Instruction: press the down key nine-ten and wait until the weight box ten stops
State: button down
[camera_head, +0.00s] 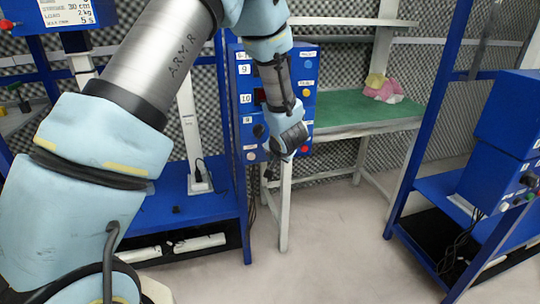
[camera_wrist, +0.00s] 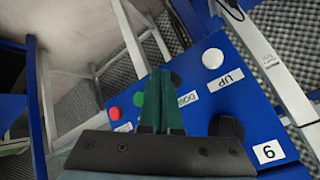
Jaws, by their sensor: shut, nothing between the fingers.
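A blue control panel (camera_head: 247,130) stands upright in the middle of the head view, with number labels 9 and 10 down its left side. In the wrist view the panel (camera_wrist: 250,98) has a white round key (camera_wrist: 213,58) beside an UP label (camera_wrist: 227,80). A partly covered label (camera_wrist: 187,98), apparently DOWN, lies right of my fingers. A dark round key (camera_wrist: 175,78) shows just behind them, partly hidden. My gripper (camera_wrist: 161,75) is shut and empty, its green fingers over the panel's lower part; contact cannot be told. I cannot pick out weight box ten.
Green (camera_wrist: 139,99) and red (camera_wrist: 114,113) buttons and a black knob (camera_wrist: 225,127) are near the fingers. A green-topped bench (camera_head: 365,112) holds a pink and yellow soft thing (camera_head: 383,88). Blue racks stand left and right; the floor (camera_head: 335,240) between is clear.

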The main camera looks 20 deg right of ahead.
jog(key=shift+w+r+p, duration=0.1)
jog(key=shift+w+p, duration=0.1)
jog(key=shift+p, duration=0.1)
jog(key=shift+w, duration=0.25)
